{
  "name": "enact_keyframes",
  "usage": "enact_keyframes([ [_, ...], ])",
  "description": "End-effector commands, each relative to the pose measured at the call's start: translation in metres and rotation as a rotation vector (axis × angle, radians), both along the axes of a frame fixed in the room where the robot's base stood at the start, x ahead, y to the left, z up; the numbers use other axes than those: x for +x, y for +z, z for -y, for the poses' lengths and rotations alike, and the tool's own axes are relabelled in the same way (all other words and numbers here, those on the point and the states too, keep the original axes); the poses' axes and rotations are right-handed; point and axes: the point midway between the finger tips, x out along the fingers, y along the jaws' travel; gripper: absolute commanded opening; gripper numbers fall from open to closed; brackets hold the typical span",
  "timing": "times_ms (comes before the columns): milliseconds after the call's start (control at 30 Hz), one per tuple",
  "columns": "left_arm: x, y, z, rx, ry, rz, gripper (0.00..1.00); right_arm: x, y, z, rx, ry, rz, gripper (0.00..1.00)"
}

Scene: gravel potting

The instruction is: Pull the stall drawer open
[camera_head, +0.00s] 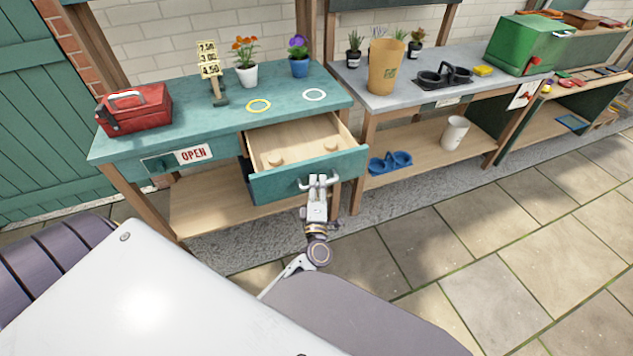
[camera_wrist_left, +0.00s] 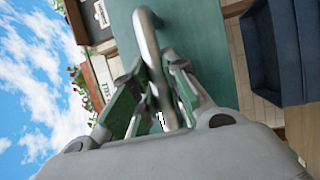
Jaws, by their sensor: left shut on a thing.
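The stall drawer (camera_head: 290,186) has a teal front and a pale wooden inside, and it stands pulled out from the green stall (camera_head: 200,118). Two small round wooden things lie in it. My left gripper (camera_head: 319,182) is at the drawer front, shut on the drawer's metal handle. In the left wrist view the handle (camera_wrist_left: 150,50) is a curved silver bar running between the fingers of my left gripper (camera_wrist_left: 150,100). My right gripper is in neither view.
On the stall top stand a red toolbox (camera_head: 135,108), a price sign (camera_head: 210,70), two potted flowers and two rings. A grey bench (camera_head: 430,85) with a tan pot (camera_head: 384,68) stands to the right. Paving (camera_head: 480,250) in front is clear.

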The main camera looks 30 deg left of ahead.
Motion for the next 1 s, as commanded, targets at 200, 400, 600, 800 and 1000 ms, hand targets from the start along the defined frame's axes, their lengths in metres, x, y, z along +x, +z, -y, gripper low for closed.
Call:
enact_keyframes([
  [200, -0.0004, -0.0011, 0.0001, -0.001, 0.000, -0.002, 0.00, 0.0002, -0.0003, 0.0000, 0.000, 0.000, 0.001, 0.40],
  [400, -0.0003, -0.0010, -0.0001, -0.001, 0.000, -0.002, 0.25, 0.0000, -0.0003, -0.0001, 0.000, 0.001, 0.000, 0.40],
  [600, -0.0001, -0.0004, -0.0001, 0.000, 0.000, -0.001, 0.25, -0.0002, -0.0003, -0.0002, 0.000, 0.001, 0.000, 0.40],
  [800, -0.0013, -0.0004, 0.0005, 0.000, 0.000, 0.000, 0.25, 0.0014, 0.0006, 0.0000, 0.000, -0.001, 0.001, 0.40],
  [1000, -0.0087, -0.0022, 0.0043, 0.000, 0.000, -0.001, 0.25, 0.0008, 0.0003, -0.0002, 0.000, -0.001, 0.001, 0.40],
])
